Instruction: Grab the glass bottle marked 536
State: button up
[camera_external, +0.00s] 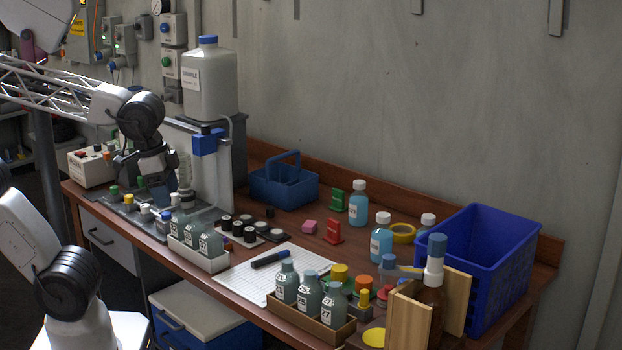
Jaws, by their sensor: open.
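Grey-green glass bottles with small white labels stand in two groups. One group (210,243) stands in a white tray (205,264) at the middle of the bench. The other group (309,297) stands in a brown wooden box (305,323) near the front edge. The label numbers are too small to read surely, so I cannot tell which bottle is 536. My gripper (157,188) points down over the left part of the bench, left of the white tray and apart from both bottle groups. It is open; its fingertips are hard to make out among the small items there.
A blue crate (500,262) stands at the right end. A large sample jug (210,85) stands behind the white tray. A black marker (270,259) lies on a white gridded sheet (237,284).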

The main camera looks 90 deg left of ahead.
jog(key=w+d+r+t+h, duration=0.1)
jog(key=w+r+t, duration=0.15)
jog(key=w, duration=0.65)
jog(key=w+r+t, duration=0.2)
jog(key=w+t, duration=0.1)
jog(key=w, duration=0.7)
jog(key=w+a+r+n+t+y, duration=0.1)
jog(key=w+t, duration=0.1)
jog(key=w, duration=0.5)
jog(key=w+a+r+n+t, duration=0.1)
jog(key=w+a+t, duration=0.1)
jog(key=w, duration=0.4)
jog(key=n+g+y, duration=0.4)
jog(key=n+y, duration=0.7)
jog(key=y, duration=0.5)
send_over(381, 219)
jog(key=v, duration=0.4)
notch_tip(381, 219, down, 6)
notch_tip(381, 219, down, 21)
